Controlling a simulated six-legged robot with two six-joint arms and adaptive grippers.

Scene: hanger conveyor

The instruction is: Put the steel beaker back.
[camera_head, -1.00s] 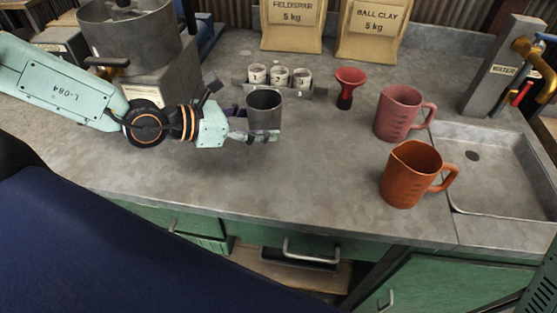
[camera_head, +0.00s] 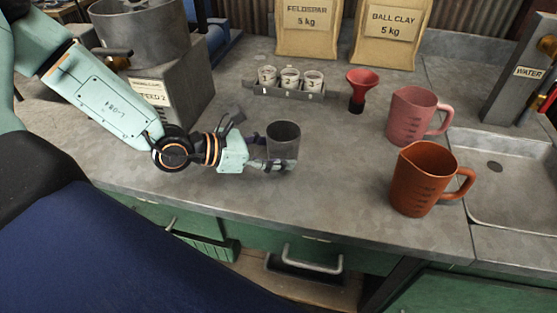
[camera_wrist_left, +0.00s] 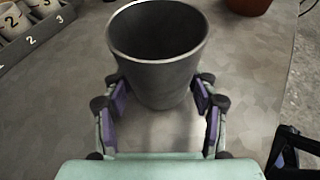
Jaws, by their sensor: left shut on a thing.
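The steel beaker (camera_head: 283,143) is a plain grey cup, upright and open at the top, in the middle of the head view near the counter's front part. It fills the upper middle of the left wrist view (camera_wrist_left: 158,50) and looks empty. My left gripper (camera_head: 280,165) is shut on its lower part; in the left wrist view the two purple-padded fingers (camera_wrist_left: 160,97) sit on either side of it. The beaker is low over the counter; I cannot tell whether its base touches. My right gripper is in neither view.
A rack (camera_head: 285,92) with three small numbered cups stands behind the beaker. A red funnel (camera_head: 361,90), a pink jug (camera_head: 412,117) and an orange jug (camera_head: 425,180) stand to the right, before the sink (camera_head: 510,185). A grey machine (camera_head: 170,95) stands at left.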

